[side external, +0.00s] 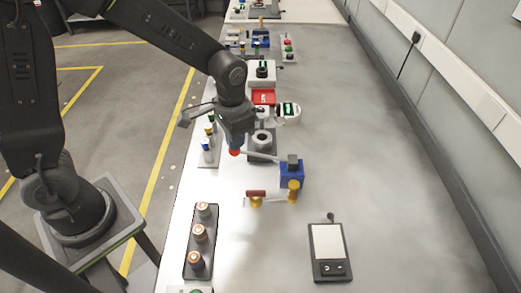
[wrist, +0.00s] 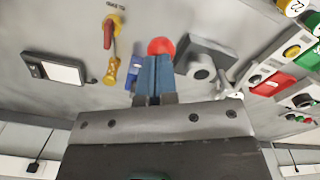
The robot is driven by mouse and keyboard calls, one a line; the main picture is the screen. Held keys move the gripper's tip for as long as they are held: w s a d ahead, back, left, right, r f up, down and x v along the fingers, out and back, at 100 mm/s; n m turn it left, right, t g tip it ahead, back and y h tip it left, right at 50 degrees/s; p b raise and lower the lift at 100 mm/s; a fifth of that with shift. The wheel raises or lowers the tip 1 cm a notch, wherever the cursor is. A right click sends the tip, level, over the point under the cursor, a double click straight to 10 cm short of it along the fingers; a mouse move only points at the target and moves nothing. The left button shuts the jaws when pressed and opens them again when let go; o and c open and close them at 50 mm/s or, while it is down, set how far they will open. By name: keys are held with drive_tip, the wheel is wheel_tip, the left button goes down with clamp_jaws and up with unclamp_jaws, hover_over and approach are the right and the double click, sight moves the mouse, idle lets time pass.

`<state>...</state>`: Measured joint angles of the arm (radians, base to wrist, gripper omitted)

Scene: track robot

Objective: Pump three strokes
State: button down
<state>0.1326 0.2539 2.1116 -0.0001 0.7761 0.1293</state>
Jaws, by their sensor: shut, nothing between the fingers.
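The pump has a blue body (side external: 291,172) right of my gripper in the side view. The fingers partly hide the blue body (wrist: 134,71).
A grey block with a round hole (side external: 262,142) stands close behind the knob. A tray with several cylinders (side external: 200,238) and a scale-like device (side external: 328,246) are nearer the camera. The bench's right side is clear.

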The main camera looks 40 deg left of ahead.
drive_tip(key=shift+r, duration=3.2)
drive_tip(key=shift+r, duration=0.1)
wheel_tip(320, 180, up, 3)
hover_over(236, 153)
drive_tip(key=a, duration=0.1)
drive_tip(key=shift+w+f, duration=0.2)
drive_tip(key=shift+f, duration=1.4)
drive_tip(key=shift+w+f, duration=0.2)
drive_tip(key=shift+f, duration=1.35)
drive_tip(key=shift+f, duration=4)
drive_tip(key=shift+r, duration=5.55)
